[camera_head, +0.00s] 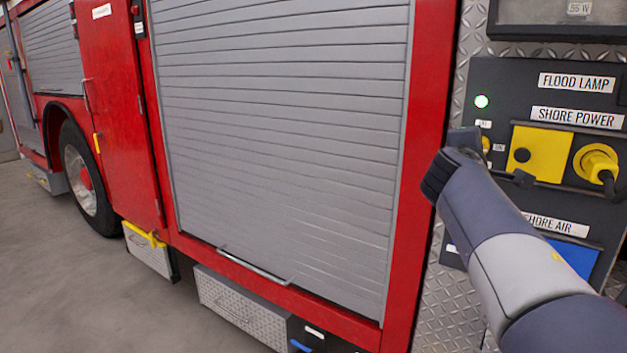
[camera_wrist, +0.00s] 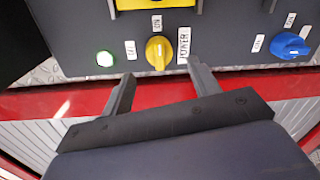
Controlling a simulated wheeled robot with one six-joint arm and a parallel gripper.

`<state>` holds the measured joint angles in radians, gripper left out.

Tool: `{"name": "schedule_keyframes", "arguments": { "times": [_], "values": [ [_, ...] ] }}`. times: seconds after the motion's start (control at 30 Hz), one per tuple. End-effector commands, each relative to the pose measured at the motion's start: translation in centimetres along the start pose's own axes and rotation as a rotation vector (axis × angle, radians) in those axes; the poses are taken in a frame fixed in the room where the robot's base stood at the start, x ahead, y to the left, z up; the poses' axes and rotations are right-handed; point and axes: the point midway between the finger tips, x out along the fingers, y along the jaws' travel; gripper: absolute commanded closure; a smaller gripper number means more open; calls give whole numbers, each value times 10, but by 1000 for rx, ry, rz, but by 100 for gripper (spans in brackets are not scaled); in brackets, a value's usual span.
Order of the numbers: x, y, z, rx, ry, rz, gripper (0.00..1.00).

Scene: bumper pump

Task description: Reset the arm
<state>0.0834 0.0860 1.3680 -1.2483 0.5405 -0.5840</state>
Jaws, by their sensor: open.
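My gripper (camera_wrist: 162,72) is open and empty in the wrist view, its two dark fingers spread apart. The yellow knob (camera_wrist: 159,53) on the dark control panel (camera_wrist: 85,30) shows between and just beyond the fingertips. I cannot tell whether a finger touches it. In the head view my arm reaches in from the lower right, and its wrist end is close to the panel (camera_head: 515,85). Part of the yellow knob (camera_head: 486,145) shows there beside my wrist. My arm hides the lower left part of the panel.
A lit green lamp (camera_head: 481,101) sits on the panel. A yellow shore power cover (camera_head: 540,153) and plug with cable (camera_head: 596,163) stick out right of my wrist. A blue knob (camera_wrist: 288,45) is at the wrist view's right. Open floor (camera_head: 60,290) lies at left.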

Motion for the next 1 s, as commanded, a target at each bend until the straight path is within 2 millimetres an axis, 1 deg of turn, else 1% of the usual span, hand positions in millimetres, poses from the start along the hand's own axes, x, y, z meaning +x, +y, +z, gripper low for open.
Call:
{"name": "schedule_keyframes", "arguments": {
  "times": [0.03, 0.1, 0.37, 0.4, 0.43, 1.0],
  "values": [
    [10, 1, 1, 0, -2, -1, 42],
    [23, 1, 1, 0, -2, -2, 42],
    [67, 1, 1, 0, -1, -1, 42],
    [65, 6, 2, -48, -2, 0, 42],
    [64, 6, 1, -86, -4, -1, 42],
    [63, 5, 0, -709, -39, -10, 42]
  ]
}}
